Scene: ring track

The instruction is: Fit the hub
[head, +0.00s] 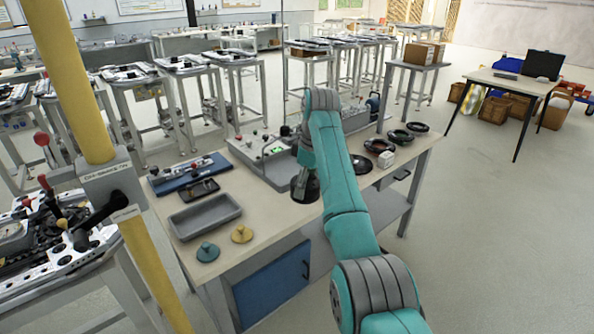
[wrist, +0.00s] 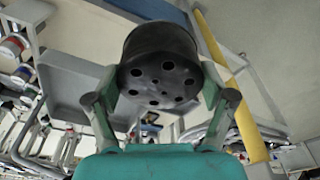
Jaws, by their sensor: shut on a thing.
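A black round hub (wrist: 160,78) with a ring of several holes in its end face fills the middle of the wrist view. My gripper (wrist: 160,100) is shut on it, one finger on each side. In the head view the dark hub (head: 304,186) hangs below my gripper (head: 305,165), over the front part of the workbench (head: 265,210). I cannot tell the exact gap between hub and bench.
On the bench left are an empty grey tray (head: 205,215), a blue mat (head: 190,177) with a tool, a small dark tray (head: 199,190), and green (head: 208,252) and yellow (head: 241,234) knobbed discs. Black rings (head: 400,136) and a white cube (head: 386,159) are right. A yellow post (head: 85,90) stands left.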

